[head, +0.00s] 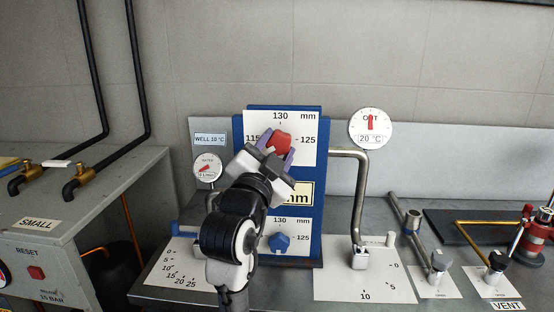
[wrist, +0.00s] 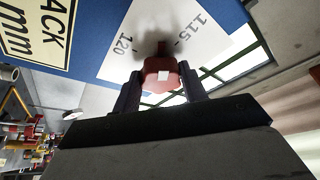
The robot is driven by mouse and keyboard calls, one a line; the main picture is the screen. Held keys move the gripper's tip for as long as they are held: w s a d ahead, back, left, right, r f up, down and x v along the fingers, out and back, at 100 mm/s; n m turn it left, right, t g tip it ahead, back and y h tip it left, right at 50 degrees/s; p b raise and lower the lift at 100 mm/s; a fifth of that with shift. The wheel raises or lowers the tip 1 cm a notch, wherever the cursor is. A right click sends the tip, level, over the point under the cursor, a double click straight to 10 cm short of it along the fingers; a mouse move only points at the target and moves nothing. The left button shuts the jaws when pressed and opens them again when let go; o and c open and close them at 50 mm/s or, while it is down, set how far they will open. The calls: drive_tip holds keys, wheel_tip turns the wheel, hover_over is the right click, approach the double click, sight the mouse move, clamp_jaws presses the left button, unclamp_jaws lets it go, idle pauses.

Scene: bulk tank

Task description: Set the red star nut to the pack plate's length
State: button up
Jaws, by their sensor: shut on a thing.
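The red star nut (head: 282,139) sits on the upper white dial of the blue panel (head: 319,170), which reads 115, 125 and 130 mm around it. My gripper (head: 278,148) is shut on the nut, a finger on either side. In the wrist view the red nut (wrist: 160,72) is between the fingers (wrist: 160,88), with a white patch on its face, and 115 and 120 show on the dial behind. The yellow pack plate (head: 306,196) is partly hidden by my arm; only "mm" shows. In the wrist view the plate (wrist: 36,30) reads "ACK mm", its number out of view.
A blue star knob (head: 279,242) sits on a lower dial beneath the plate. A bent steel pipe (head: 359,190) stands close on the right. A small gauge (head: 207,167) is left of the panel, and a round 20 °C dial (head: 370,128) is at upper right.

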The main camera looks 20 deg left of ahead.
drive_tip(key=m+g+h+b, duration=0.1)
drive_tip(key=m, duration=0.2)
drive_tip(key=m+h+b, duration=0.1)
drive_tip(key=m, duration=0.3)
drive_tip(key=shift+a+r+g+b, duration=0.15)
drive_tip(key=shift+r+g+b, duration=0.05)
drive_tip(key=shift+g+b, duration=0.2)
drive_tip(key=o, duration=1)
drive_tip(key=shift+c, duration=0.2)
drive_tip(key=s+a+f+b, duration=0.1)
drive_tip(key=s+b, duration=0.2)
drive_tip(key=s, duration=1)
drive_tip(key=shift+s+a+f, duration=0.15)
drive_tip(key=shift+s+f, duration=0.15)
